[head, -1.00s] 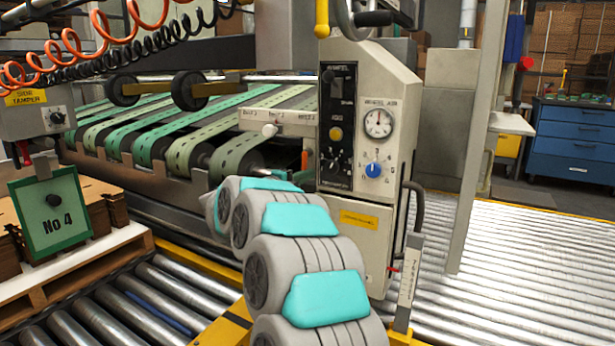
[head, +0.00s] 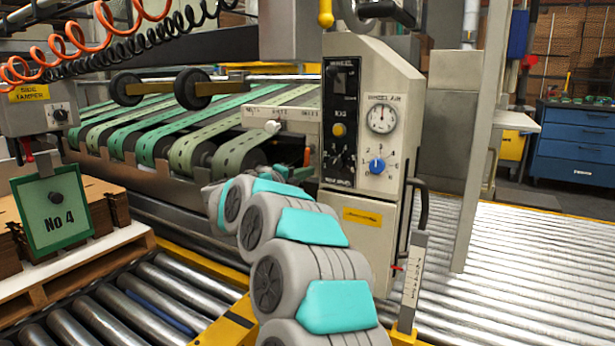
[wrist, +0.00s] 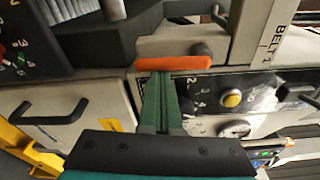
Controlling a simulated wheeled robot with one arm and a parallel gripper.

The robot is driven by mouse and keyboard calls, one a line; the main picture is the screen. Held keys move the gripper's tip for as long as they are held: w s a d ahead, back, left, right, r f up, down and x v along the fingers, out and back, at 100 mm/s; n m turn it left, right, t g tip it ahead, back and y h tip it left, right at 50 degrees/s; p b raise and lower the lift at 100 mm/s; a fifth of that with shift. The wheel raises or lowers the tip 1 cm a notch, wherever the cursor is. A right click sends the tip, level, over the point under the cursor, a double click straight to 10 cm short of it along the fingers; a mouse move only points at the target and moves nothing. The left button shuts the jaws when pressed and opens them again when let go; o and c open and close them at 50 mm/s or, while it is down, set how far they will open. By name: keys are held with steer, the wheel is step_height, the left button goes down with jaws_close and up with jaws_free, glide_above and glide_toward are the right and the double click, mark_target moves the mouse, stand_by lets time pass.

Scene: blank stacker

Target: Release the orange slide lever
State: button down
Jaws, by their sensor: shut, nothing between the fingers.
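The orange slide lever (wrist: 174,62) is a short orange bar, lying crosswise on a pale mount in the wrist view. In the head view it is a small orange piece (head: 307,157) on the machine, left of the control cabinet. My gripper (wrist: 159,78) is shut, with its green fingers together and nothing between them. Its fingertips are at the near edge of the lever, left of the bar's middle. I cannot tell whether they touch it.
The cabinet (head: 352,215) with a gauge (head: 381,118) and blue knob (head: 376,166) stands close right of the lever. Green belts (head: 150,135) run behind. A white knob (head: 272,127) sits above left. A No 4 sign (head: 53,210) hangs at left. Rollers (head: 510,265) cover the right floor.

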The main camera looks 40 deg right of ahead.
steer(key=w+a+r+m+t+y+b, duration=0.1)
steer(key=w+m+b, duration=0.4)
steer(key=m, duration=0.7)
steer(key=shift+w+a+r+m+t+y+b, duration=0.35)
steer(key=shift+a+r+b, duration=0.4)
steer(key=shift+b, duration=0.55)
steer(key=shift+s+d+r+m, duration=0.1)
steer(key=shift+r+m, duration=0.05)
steer(key=shift+m, duration=0.1)
